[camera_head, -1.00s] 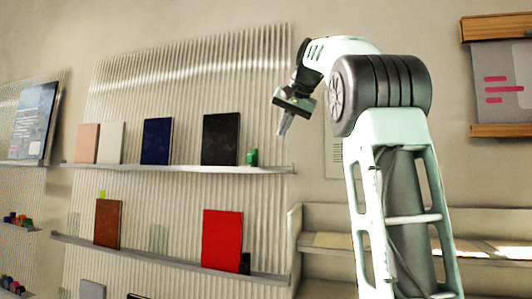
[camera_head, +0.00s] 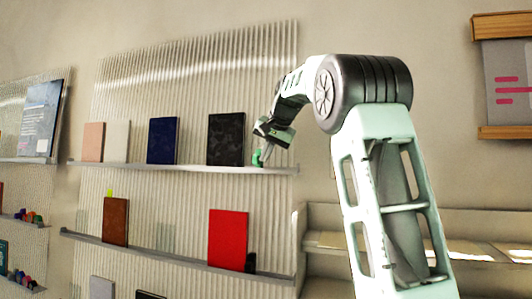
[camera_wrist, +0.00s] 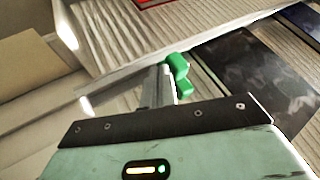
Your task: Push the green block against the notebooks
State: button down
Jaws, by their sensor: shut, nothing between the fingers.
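The green block (camera_head: 256,158) stands on the upper shelf, to the right of the black notebook (camera_head: 226,139), with a small gap between them. It also shows in the wrist view (camera_wrist: 180,75), beside my fingertips. My gripper (camera_head: 265,152) is shut and empty, its fingertips at the right side of the block. In the wrist view the fingers (camera_wrist: 160,84) are close to the block or touching it; I cannot tell which. A dark blue notebook (camera_head: 162,140), a cream one (camera_head: 117,141) and a pinkish one (camera_head: 94,141) stand further left.
The upper shelf (camera_head: 200,167) is a narrow ledge on a ribbed panel, ending just right of my gripper. A lower shelf (camera_head: 180,254) holds a red notebook (camera_head: 228,239) and a brown one (camera_head: 115,221). A bench-like unit (camera_head: 400,218) stands at the right.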

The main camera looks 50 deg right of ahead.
jog(key=shift+w+a+p, duration=0.3)
jog(key=shift+w+p, duration=0.05)
jog(key=shift+w, duration=0.35)
jog(key=shift+w+a+p, duration=0.3)
jog(key=shift+w, duration=0.4)
jog(key=shift+w+a+p, duration=0.3)
jog(key=shift+w+p, duration=0.05)
jog(key=shift+w, duration=0.35)
